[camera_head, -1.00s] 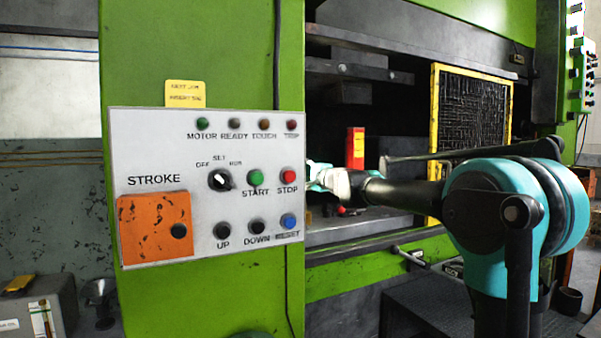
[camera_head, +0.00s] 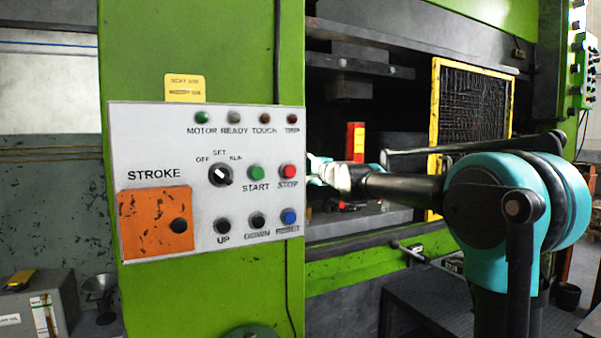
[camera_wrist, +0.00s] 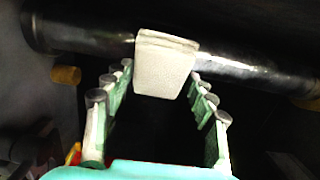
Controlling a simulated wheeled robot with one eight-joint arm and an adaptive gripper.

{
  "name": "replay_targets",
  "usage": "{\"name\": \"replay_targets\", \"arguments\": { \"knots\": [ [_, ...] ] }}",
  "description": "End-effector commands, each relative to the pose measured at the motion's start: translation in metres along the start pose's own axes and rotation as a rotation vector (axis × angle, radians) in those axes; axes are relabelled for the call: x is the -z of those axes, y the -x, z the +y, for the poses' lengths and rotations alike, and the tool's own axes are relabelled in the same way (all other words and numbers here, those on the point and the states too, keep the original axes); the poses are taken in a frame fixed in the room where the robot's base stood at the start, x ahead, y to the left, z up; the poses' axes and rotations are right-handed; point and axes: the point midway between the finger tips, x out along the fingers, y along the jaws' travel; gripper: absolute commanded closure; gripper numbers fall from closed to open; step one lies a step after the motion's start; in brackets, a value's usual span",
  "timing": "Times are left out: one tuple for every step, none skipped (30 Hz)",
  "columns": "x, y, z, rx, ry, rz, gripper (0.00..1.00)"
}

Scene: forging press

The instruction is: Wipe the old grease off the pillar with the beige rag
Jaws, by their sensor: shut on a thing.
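In the wrist view a pale beige rag (camera_wrist: 165,72), folded into a pad, sits between the fingertips of my gripper (camera_wrist: 160,82). My gripper is shut on it. The rag's far edge lies against a dark, shiny round pillar (camera_wrist: 235,70) that runs across the upper part of the view. Dark, glossy patches show on the pillar on both sides of the rag; I cannot tell grease from reflection. In the head view my arm reaches left into the press, and its end passes behind the control panel, so the gripper's fingers and the rag are hidden there.
The white control panel (camera_head: 150,145) on the green press column (camera_head: 200,50) stands in front of my gripper. Behind my arm are a red and yellow block (camera_head: 355,142) and a yellow-framed mesh guard (camera_head: 435,110). A green-edged press bed (camera_head: 340,277) lies below my arm.

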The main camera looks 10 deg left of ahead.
Motion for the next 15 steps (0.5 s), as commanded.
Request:
{"name": "replay_targets", "arguments": {
  "knots": [
    [0.0002, 0.0002, -0.0029, 0.0, 0.0, 0.0, 0.67],
    [0.0002, 0.0003, -0.0042, 0.0, 0.0, 0.0, 0.67],
    [0.0002, 0.0003, -0.0056, 0.0, 0.0, 0.0, 0.67],
    [0.0002, 0.0003, -0.0062, 0.0, 0.0, 0.0, 0.67],
    [0.0002, 0.0004, -0.0066, 0.0, 0.0, 0.0, 0.67],
    [0.0003, 0.0004, -0.0068, 0.0, 0.0, 0.0, 0.67],
    [0.0003, 0.0004, -0.0068, 0.0, 0.0, 0.0, 0.67],
    [0.0003, 0.0004, -0.0067, 0.0, 0.0, 0.0, 0.67],
    [0.0002, 0.0005, -0.0067, 0.0, 0.0, 0.0, 0.67],
    [0.0002, 0.0005, -0.0066, 0.0, 0.0, 0.0, 0.67],
    [0.0003, 0.0005, -0.0066, 0.0, 0.0, 0.0, 0.67],
    [0.0003, 0.0004, -0.0065, 0.0, 0.0, 0.0, 0.67],
    [0.0002, 0.0004, -0.0063, 0.0, 0.0, 0.0, 0.67],
    [0.0002, 0.0004, -0.0059, 0.0, 0.0, 0.0, 0.67],
    [0.0002, 0.0002, -0.005, 0.0, 0.0, 0.0, 0.67]
  ]
}}
